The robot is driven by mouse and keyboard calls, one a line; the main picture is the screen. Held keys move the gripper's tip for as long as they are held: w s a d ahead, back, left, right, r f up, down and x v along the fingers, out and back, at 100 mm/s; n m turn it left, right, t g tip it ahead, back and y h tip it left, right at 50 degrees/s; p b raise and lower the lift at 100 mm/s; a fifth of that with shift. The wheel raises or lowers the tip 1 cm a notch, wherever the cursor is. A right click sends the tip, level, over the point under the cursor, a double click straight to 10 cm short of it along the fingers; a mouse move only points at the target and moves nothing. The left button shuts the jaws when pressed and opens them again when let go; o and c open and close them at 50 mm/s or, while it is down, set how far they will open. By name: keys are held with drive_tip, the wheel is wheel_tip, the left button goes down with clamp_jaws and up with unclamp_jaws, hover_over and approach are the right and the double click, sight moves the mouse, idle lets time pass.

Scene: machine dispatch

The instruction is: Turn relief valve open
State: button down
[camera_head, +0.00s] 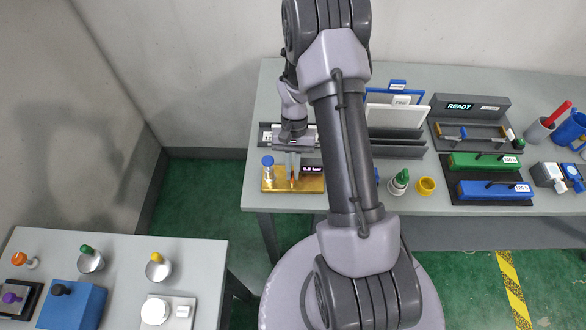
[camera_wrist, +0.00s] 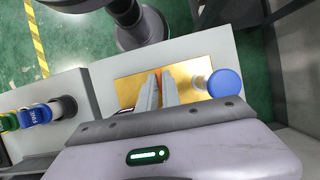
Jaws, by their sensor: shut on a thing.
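A gold plate (camera_head: 312,184) lies at the left front edge of the grey table, with a small display reading about 0.0 bar at its back right. The relief valve's orange handle (camera_head: 292,181) is on this plate, mostly hidden by my fingers. A blue-capped post (camera_head: 267,166) stands at the plate's left side. In the wrist view the plate (camera_wrist: 128,88), the blue cap (camera_wrist: 224,83) and a strip of orange handle (camera_wrist: 159,74) show. My gripper (camera_head: 293,176) points down over the plate, its two fingers (camera_wrist: 160,82) closed on the orange handle. The handle's exact angle is hidden.
To the right are a green-knobbed piece (camera_head: 399,182), a yellow cup (camera_head: 426,187) and green and blue blocks (camera_head: 494,190). A second table (camera_head: 120,260) with several knobs stands at lower left.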

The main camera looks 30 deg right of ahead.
drive_tip(key=shift+n, duration=0.3)
idle(0.4)
drive_tip(key=c, duration=1.5)
unclamp_jaws()
drive_tip(key=shift+c, duration=0.2)
drive_tip(key=p+v, duration=0.3)
drive_tip(key=v, duration=1.4)
drive_tip(key=shift+a+r, duration=0.2)
drive_tip(key=shift+r, duration=0.1)
